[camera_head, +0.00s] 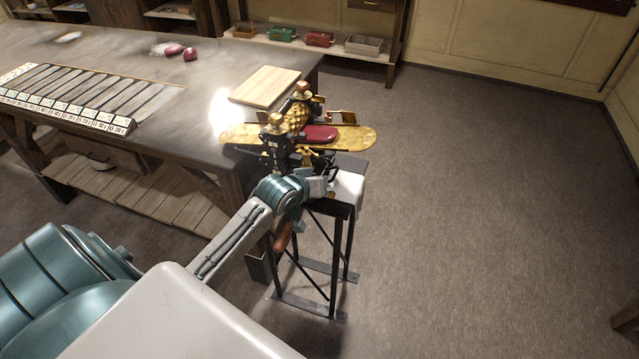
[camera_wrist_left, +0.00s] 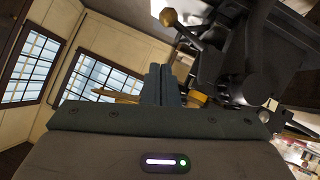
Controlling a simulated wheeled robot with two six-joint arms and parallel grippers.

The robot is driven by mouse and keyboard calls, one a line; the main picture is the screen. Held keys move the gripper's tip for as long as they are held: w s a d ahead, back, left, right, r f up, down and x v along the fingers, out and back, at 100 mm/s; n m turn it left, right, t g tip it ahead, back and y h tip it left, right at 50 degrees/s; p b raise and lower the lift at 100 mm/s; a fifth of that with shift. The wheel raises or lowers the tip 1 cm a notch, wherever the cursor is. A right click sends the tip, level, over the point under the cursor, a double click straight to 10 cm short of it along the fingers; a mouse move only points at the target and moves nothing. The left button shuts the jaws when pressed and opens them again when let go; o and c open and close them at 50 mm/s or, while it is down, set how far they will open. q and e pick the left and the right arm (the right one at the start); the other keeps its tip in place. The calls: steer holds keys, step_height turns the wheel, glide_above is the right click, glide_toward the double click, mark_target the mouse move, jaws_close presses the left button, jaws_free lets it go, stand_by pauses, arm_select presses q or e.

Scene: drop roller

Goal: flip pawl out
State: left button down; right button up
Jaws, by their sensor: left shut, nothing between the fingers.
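The drop roller (camera_head: 297,118) is a black and brass machine with a textured brass roll, standing on a black metal stand (camera_head: 337,255). A long brass plate (camera_head: 355,137) runs across it, with a dark red piece (camera_head: 320,134) on top. My left gripper (camera_head: 330,178) is at the machine's near side, low beside its frame. In the left wrist view its fingers (camera_wrist_left: 160,70) are shut together and empty. Close by there are the black machine frame (camera_wrist_left: 245,60), a brass-knobbed lever (camera_wrist_left: 168,17) and a brass part behind the fingers. I cannot make out which part is the pawl.
A long workbench (camera_head: 200,75) stands left of the machine, carrying a wooden board (camera_head: 265,87), a rack of labelled strips (camera_head: 75,98) and red lumps (camera_head: 190,54). A brown handle (camera_head: 283,236) hangs below the wrist. The floor to the right is clear.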

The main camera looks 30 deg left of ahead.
arm_select(q)
steer(key=b+v, duration=0.2)
steer(key=v, duration=0.6)
steer(key=shift+s+d+r, duration=0.15)
steer(key=shift+s+d, duration=0.05)
steer(key=shift+s, duration=0.2)
